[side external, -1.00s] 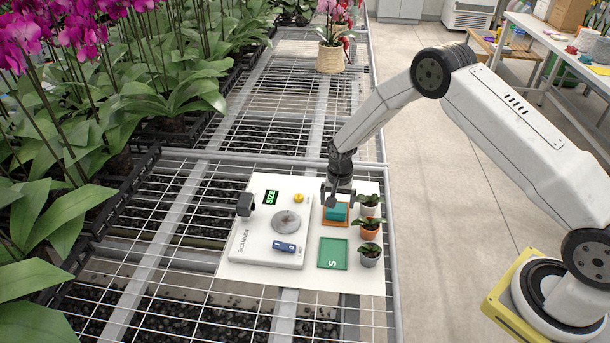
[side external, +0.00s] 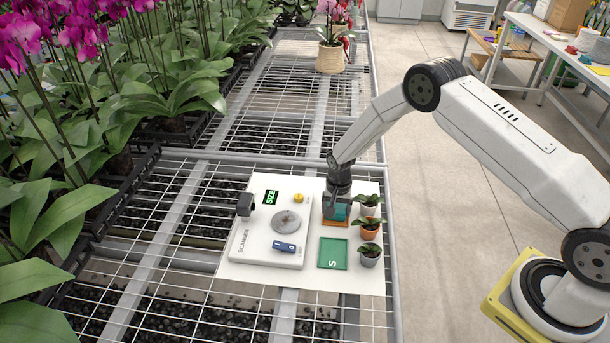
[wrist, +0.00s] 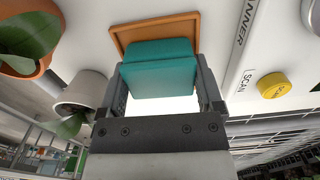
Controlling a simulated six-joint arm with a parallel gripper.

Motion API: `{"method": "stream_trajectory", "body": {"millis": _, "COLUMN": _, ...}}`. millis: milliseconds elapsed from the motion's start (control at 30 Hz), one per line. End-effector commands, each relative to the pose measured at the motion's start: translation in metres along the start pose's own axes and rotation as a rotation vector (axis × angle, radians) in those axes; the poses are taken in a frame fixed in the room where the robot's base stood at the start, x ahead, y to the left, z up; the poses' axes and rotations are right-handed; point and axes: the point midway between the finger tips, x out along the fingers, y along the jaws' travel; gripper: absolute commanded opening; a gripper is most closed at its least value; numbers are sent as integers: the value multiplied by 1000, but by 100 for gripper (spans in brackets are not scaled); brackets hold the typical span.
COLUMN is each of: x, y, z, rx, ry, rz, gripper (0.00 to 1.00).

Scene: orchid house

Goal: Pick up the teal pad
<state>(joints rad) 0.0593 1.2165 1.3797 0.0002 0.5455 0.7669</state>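The teal pad (side external: 341,212) is a thick block over the orange tray (side external: 335,223) on the white board. My gripper (side external: 336,208) is low over it, pointing down. In the wrist view, the teal pad (wrist: 160,68) fills the space between the two fingers of my gripper (wrist: 162,85), one on each side. Part of the orange tray (wrist: 128,38) shows beyond the pad. I cannot tell whether the fingers press on the pad or stand slightly apart from it. The pad shows no clear lift off the tray.
Several small potted plants stand close on the right, including an orange pot (side external: 370,234). A green tray marked S (side external: 333,254) lies in front. The white scanner (side external: 265,257), with a grey round plate (side external: 287,222) and yellow button (side external: 298,198), is at left.

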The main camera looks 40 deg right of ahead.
Motion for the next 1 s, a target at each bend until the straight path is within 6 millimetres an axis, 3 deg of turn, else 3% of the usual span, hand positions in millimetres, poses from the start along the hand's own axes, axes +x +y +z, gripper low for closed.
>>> {"method": "stream_trajectory", "body": {"millis": 33, "x": 0, "y": 0, "z": 0, "rx": 0, "ry": 0, "rz": 0, "gripper": 59}}
{"method": "stream_trajectory", "body": {"millis": 133, "x": 0, "y": 0, "z": 0, "rx": 0, "ry": 0, "rz": 0, "gripper": 28}}
{"method": "stream_trajectory", "body": {"millis": 567, "x": -5, "y": 0, "z": 0, "rx": 0, "ry": 1, "rz": -1, "gripper": 28}}
{"method": "stream_trajectory", "body": {"millis": 1000, "x": -44, "y": 7, "z": 7, "rx": 0, "ry": 1, "rz": -1, "gripper": 28}}
